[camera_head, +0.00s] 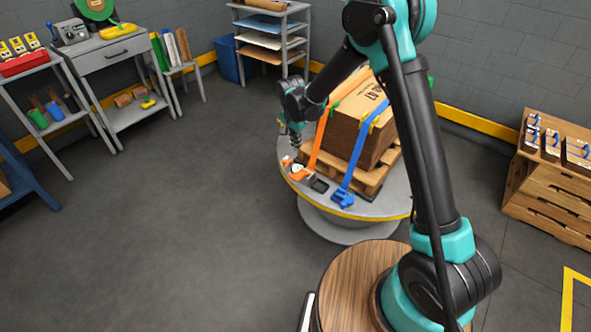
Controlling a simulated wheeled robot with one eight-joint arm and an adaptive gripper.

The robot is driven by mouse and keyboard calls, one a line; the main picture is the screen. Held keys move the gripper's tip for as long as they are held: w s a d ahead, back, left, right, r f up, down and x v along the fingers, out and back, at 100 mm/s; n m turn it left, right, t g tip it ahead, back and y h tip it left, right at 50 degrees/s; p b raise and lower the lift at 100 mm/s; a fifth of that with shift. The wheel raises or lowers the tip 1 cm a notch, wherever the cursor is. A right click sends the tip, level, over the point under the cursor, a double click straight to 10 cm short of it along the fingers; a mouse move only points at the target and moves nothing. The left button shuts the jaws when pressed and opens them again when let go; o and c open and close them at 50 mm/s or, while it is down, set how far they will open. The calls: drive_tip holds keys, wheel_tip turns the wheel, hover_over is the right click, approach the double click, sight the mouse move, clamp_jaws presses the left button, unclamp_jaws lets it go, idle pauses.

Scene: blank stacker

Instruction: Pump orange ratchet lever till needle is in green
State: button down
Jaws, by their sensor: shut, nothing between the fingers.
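The orange ratchet (299,174) sits at the left front edge of the round grey turntable (330,199), at the lower end of an orange strap (321,131). A small white round dial (297,167) shows beside it; its needle and green zone are too small to read. The strap runs over a stack of brown cardboard (350,137) on a wooden pallet (370,182). My gripper (294,148) is shut and empty, pointing down just above the ratchet. I cannot tell whether its fingertips touch the lever.
A blue ratchet (343,197) on a blue strap (358,150) and a small black item (319,185) lie to the right of the orange ratchet. Workbenches (110,50) stand at the left, wooden crates (555,190) at the right. The floor left of the turntable is clear.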

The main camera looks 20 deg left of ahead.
hover_over(296, 176)
drive_tip(key=w, duration=0.1)
drive_tip(key=f, duration=1)
drive_tip(key=shift+w+d+f, duration=0.1)
drive_tip(key=shift+d, duration=0.15)
drive_tip(key=f, duration=0.1)
drive_tip(key=s+f, duration=0.1)
drive_tip(key=shift+s+a+f, duration=0.15)
drive_tip(key=shift+a+f, duration=0.1)
drive_tip(key=shift+f, duration=0.15)
drive_tip(key=shift+s+f, duration=0.15)
drive_tip(key=shift+f, duration=0.15)
drive_tip(key=shift+a, duration=0.15)
